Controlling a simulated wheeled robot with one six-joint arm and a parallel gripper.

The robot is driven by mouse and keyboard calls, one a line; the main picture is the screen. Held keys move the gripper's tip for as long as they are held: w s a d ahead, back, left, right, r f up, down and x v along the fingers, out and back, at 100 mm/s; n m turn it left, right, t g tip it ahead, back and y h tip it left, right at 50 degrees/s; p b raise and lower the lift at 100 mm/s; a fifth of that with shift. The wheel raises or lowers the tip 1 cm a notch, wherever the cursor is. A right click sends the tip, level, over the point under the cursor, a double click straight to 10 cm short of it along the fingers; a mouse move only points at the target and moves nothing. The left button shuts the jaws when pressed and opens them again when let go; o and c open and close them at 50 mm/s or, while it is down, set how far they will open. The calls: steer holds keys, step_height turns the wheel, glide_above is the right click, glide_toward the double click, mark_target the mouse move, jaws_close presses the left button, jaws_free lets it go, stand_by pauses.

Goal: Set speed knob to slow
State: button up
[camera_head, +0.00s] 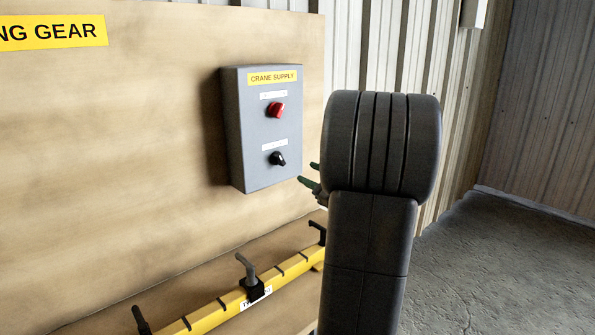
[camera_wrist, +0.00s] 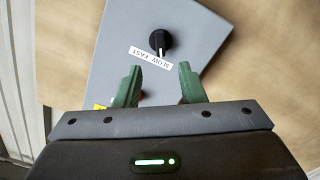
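A grey control box (camera_head: 262,130) marked CRANE SUPPLY hangs on the wooden board. Its lower black knob (camera_head: 277,158) sits under a white label; a red knob (camera_head: 276,109) is above. In the wrist view the black knob (camera_wrist: 159,41) appears upside down beside the SLOW FAST label (camera_wrist: 150,58). Its pale pointer mark faces the label; the exact setting is hard to tell. My gripper (camera_wrist: 160,78) is open and empty, its green fingers apart, off the box and not touching the black knob. The red knob is mostly hidden behind a finger. In the head view my gripper (camera_head: 312,180) is right of the box, partly hidden by my arm.
A yellow beam (camera_head: 205,317) with black hooks runs below the box. A yellow sign (camera_head: 50,32) is at upper left on the board (camera_head: 120,150). Corrugated wall stands behind, with open concrete floor (camera_head: 480,270) to the right.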

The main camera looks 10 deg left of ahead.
mark_target(283, 163)
steer(key=shift+v, duration=1.45)
steer(key=p+x, duration=0.1)
steer(key=x, duration=1.3)
steer(key=shift+r+p, duration=0.1)
steer(key=shift+p, duration=0.4)
steer(key=shift+d+m, duration=0.1)
steer(key=shift+m, duration=0.4)
steer(key=shift+f, duration=0.25)
